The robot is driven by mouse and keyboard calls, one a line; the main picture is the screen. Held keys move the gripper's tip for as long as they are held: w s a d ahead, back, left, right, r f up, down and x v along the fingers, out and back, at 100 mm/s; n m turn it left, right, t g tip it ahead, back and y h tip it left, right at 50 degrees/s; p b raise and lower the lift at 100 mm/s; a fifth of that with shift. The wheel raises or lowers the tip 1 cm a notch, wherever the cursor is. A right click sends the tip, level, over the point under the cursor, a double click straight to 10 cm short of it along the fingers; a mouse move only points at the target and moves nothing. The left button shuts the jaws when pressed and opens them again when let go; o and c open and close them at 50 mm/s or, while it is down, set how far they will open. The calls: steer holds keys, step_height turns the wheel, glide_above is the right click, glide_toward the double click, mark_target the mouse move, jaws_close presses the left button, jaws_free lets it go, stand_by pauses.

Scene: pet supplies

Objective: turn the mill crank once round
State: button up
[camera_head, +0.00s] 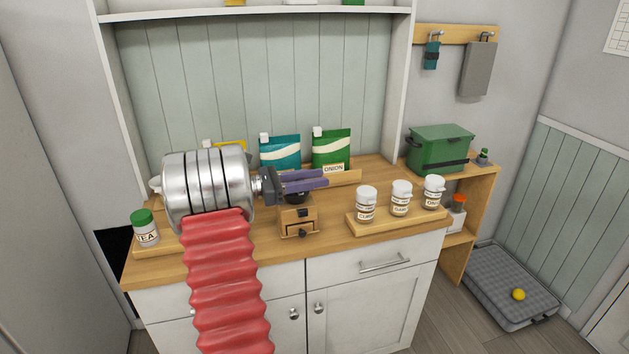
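The mill (298,219) is a small wooden box with a drawer and a dark top, standing on the wooden counter near its middle. My gripper (326,178) has two purple fingers that point right, above the mill's top and in front of it in this view. The fingers lie nearly parallel and close together. I cannot tell whether they are apart or closed on something. The crank is not clearly visible; the fingers cover the area just above the mill. My red, ribbed arm and silver wrist hide the counter to the left.
A wooden tray (389,224) with three white jars stands right of the mill. Teal (280,152) and green (331,148) pouches stand behind it. A green-lidded jar (145,229) is at the left. A green box (440,149) sits on the right-hand shelf.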

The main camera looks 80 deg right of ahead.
steer(key=shift+o, duration=1)
steer(key=shift+f, duration=0.1)
steer(key=v, duration=1.4)
